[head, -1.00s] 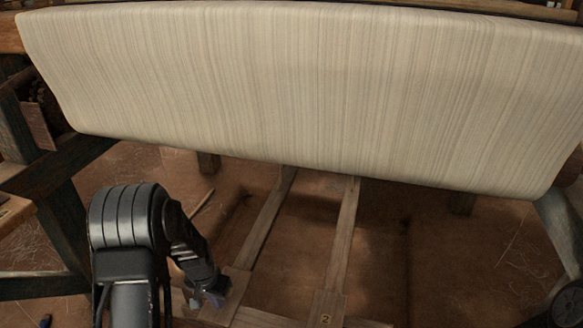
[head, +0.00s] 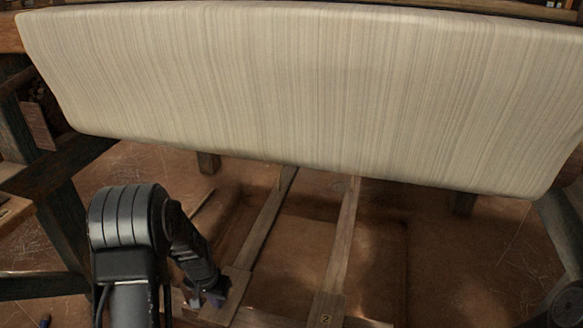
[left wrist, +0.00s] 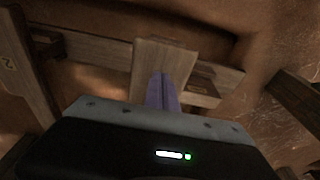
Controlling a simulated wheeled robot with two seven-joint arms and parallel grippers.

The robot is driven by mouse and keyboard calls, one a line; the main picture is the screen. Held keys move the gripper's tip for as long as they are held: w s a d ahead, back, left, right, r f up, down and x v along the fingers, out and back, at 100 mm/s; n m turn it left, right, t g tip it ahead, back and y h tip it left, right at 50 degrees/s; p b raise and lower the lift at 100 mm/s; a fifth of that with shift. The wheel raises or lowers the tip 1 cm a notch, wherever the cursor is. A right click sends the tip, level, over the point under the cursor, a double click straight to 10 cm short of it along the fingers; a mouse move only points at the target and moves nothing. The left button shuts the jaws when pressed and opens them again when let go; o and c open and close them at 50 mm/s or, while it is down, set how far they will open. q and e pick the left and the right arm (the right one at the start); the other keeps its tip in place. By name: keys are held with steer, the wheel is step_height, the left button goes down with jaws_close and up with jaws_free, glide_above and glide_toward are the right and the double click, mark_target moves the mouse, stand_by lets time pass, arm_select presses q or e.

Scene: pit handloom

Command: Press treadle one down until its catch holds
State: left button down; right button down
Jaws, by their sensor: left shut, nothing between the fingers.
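Treadle one (head: 238,287) is the left of two long wooden bars under the loom, with a wide pad at its near end. My left gripper (head: 215,297) points down at this pad, its fingers shut and empty. In the left wrist view, the purple fingers (left wrist: 161,90) lie over the pad of treadle one (left wrist: 165,54) and appear to touch it. Treadle two (head: 328,304), marked "2", lies to the right; it shows at the left edge of the wrist view (left wrist: 20,75). The catch cannot be made out. My right gripper is out of view.
A wide cream striped warp sheet (head: 310,95) hangs across the loom above the treadles. Dark wooden frame posts (head: 45,205) stand at the left. A wooden crossbar (left wrist: 95,46) runs beside the pad. The brown floor between and around the treadles is open.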

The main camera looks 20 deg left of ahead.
arm_select(q)
step_height(320, 180, down, 15)
steer(key=b, duration=0.8)
steer(key=shift+s+f, duration=0.15)
step_height(320, 180, up, 17)
steer(key=p, duration=1.3)
steer(key=shift+f, duration=0.15)
